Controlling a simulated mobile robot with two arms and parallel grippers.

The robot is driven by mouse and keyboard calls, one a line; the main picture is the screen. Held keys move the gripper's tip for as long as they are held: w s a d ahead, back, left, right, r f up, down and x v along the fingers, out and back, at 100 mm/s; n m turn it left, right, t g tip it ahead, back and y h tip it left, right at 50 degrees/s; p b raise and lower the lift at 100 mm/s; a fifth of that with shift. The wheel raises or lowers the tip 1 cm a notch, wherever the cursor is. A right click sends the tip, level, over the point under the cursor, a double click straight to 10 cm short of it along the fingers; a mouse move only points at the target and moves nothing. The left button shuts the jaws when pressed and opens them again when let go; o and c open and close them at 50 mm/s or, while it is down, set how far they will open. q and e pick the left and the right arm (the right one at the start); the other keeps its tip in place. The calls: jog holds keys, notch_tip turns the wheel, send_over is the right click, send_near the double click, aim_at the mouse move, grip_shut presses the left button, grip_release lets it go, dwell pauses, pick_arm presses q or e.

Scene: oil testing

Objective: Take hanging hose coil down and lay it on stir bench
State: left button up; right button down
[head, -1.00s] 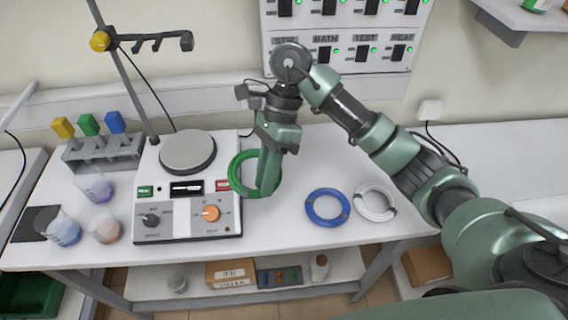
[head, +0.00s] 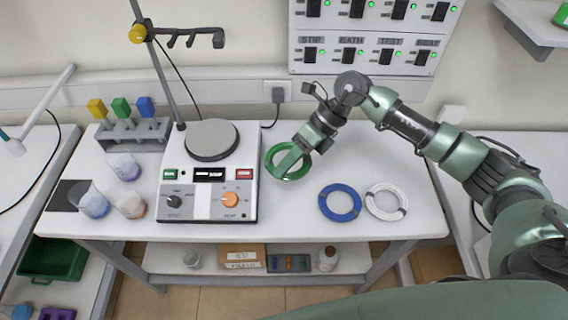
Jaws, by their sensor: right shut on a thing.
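The coil is nearly flat, just right of the stirrer unit. I cannot tell if it touches the white stir bench (head: 295,222) or is slightly above it. A blue hose coil (head: 340,218) and a white hose coil (head: 386,216) lie flat on the bench to its right. The hook stand (head: 190,38) at the back left holds no coil. My left gripper is not in view.
The stirrer unit (head: 205,205) with its round plate stands left of the coil. Beakers (head: 128,205) and a rack (head: 130,137) are further left. A switch panel (head: 370,40) is on the wall behind. The bench's right end is clear.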

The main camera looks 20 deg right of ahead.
notch_tip(320, 180, down, 8)
jog(key=b, duration=0.6)
jog(key=shift+f, duration=0.25)
jog(key=c, duration=0.6)
grip_release()
jog(key=shift+r, duration=0.15)
notch_tip(320, 180, up, 7)
jog(key=p, duration=0.4)
dwell(0.7)
